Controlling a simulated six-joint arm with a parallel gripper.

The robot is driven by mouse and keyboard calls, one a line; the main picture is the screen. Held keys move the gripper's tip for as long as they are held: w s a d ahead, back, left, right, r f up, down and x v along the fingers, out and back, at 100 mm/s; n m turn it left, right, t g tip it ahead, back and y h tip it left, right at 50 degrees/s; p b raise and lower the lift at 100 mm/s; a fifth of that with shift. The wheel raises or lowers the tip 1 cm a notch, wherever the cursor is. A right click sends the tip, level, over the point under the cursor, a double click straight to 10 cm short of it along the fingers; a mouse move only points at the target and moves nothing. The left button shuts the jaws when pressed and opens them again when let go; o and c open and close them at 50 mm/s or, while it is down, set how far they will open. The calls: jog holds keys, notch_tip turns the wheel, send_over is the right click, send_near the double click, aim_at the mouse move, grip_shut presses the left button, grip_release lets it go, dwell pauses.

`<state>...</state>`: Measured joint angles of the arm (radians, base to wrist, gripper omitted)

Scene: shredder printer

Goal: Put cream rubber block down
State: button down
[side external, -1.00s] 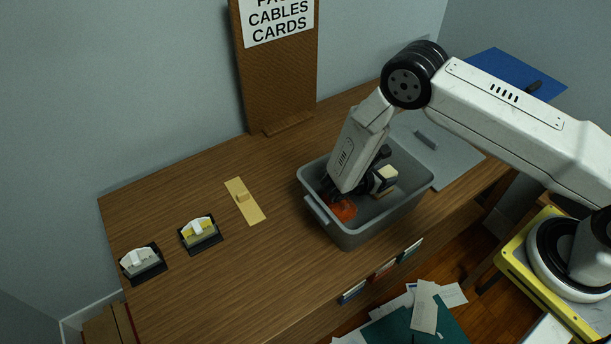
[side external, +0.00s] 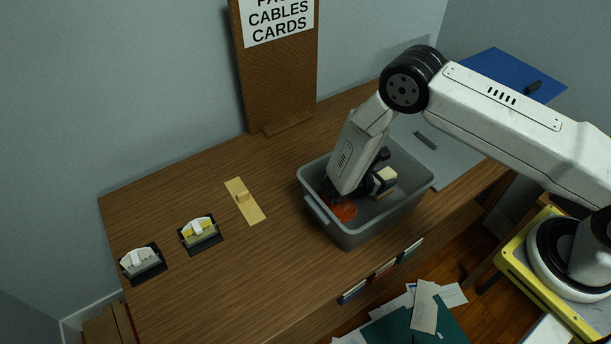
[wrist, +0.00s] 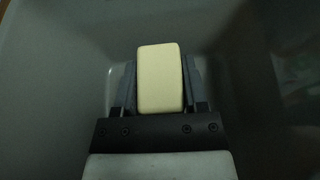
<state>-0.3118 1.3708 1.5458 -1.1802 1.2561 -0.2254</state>
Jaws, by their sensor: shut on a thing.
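The cream rubber block (wrist: 161,78) is a pale rounded block, upright between the two dark fingers in the wrist view. My gripper (wrist: 160,85) is shut on it, with one finger against each side. In the side view the cream face of the block (side external: 387,174) shows at the end of my gripper, low inside the grey bin (side external: 352,238). The wrist link hides part of the bin's inside. I cannot tell whether the block touches the bin floor.
An orange-red thing (side external: 344,210) lies in the bin left of the block. A sign board (side external: 278,70) rises behind. Desk between is clear.

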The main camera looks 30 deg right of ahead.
jog(key=shift+f, duration=0.25)
jog(key=shift+c, duration=0.2)
grip_release()
jog(key=shift+r, duration=0.1)
jog(key=shift+r, duration=0.7)
jog(key=s+a+r, duration=0.1)
jog(key=s+r, duration=1)
jog(key=s, duration=0.3)
jog(key=shift+r, duration=0.2)
